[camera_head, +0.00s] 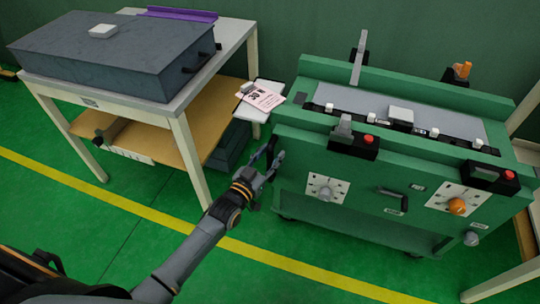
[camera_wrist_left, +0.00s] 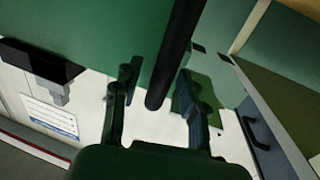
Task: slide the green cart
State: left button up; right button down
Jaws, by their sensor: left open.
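The green cart (camera_head: 405,165) stands at the right in the head view, with knobs, a dial and small black boxes on its front and top. Its green side also shows in the left wrist view (camera_wrist_left: 85,25). My left gripper (camera_head: 272,162) is open at the cart's left front corner. In the left wrist view, a dark rounded bar (camera_wrist_left: 176,55) lies between the two open fingers (camera_wrist_left: 158,80) of this gripper. I cannot tell whether the fingers touch the bar. My right gripper is not in view.
A table (camera_head: 190,110) with a grey case (camera_head: 115,50) stands left of the cart. A pink card (camera_head: 262,97) lies on a small pale surface between them. A yellow line (camera_head: 130,206) crosses the green floor. The floor in front is clear.

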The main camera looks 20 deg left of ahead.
pick_arm(q)
grip_shut()
jog(key=shift+a, duration=0.1)
